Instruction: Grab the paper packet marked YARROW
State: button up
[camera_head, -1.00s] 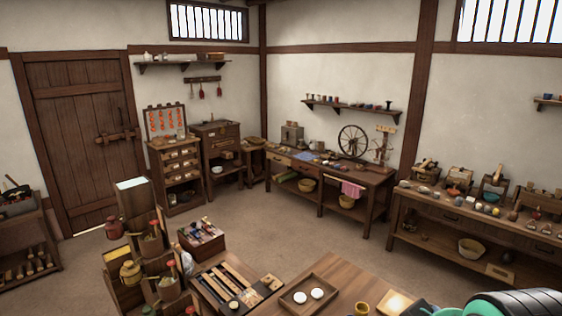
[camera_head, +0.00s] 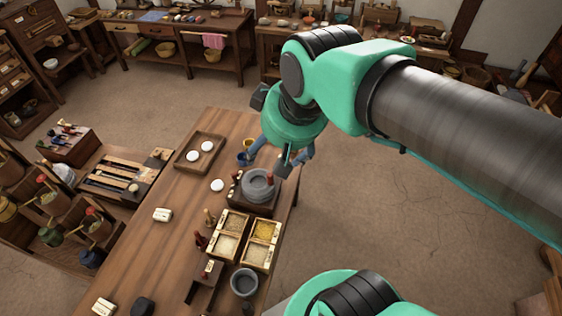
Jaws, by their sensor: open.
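A small pale packet (camera_head: 162,214) lies on the left part of the wooden table (camera_head: 190,240). Another pale packet (camera_head: 104,306) lies near the bottom edge of the picture, beside a dark lump. The writing on both is too small to read, so I cannot tell which is marked YARROW. My gripper (camera_head: 282,158) is open and points down over the table's far right part, near the grey stone quern. It is partly hidden by my wrist and is well to the right of both packets.
The grey quern (camera_head: 258,184), boxes of grain (camera_head: 245,238) and a dark bowl (camera_head: 244,282) stand on the table's right side. A tray (camera_head: 200,152) with white discs lies at the far end. The table's middle left is mostly clear.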

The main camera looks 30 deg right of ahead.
jog(key=w+d+f+n+g, duration=0.1)
jog(key=w+d+f, duration=0.25)
jog(key=w, duration=0.35)
jog(key=w+d+f+n+b, duration=0.1)
jog(key=w+d+f+n, duration=0.15)
jog(key=w+f, duration=0.4)
jog(key=w+d+f+n+g, duration=0.15)
jog(key=w+d, duration=0.25)
jog(key=w, duration=0.5)
jog(key=w+d+f+n, duration=0.1)
jog(key=w+d+f, duration=0.2)
jog(key=f, duration=0.6)
jog(key=w+d+f+g, duration=0.1)
jog(key=w+d+f, duration=0.3)
jog(key=f, duration=0.5)
jog(key=w+d+f+n+y, duration=0.1)
jog(key=w+d+f, duration=0.2)
jog(key=d+f, duration=0.3)
notch_tip(320, 180, down, 4)
jog(key=shift+w+d+r+n+b, duration=0.2)
jog(key=shift+d+r+n+b, duration=0.1)
jog(key=shift+d+b, duration=0.1)
jog(key=shift+f, duration=0.1)
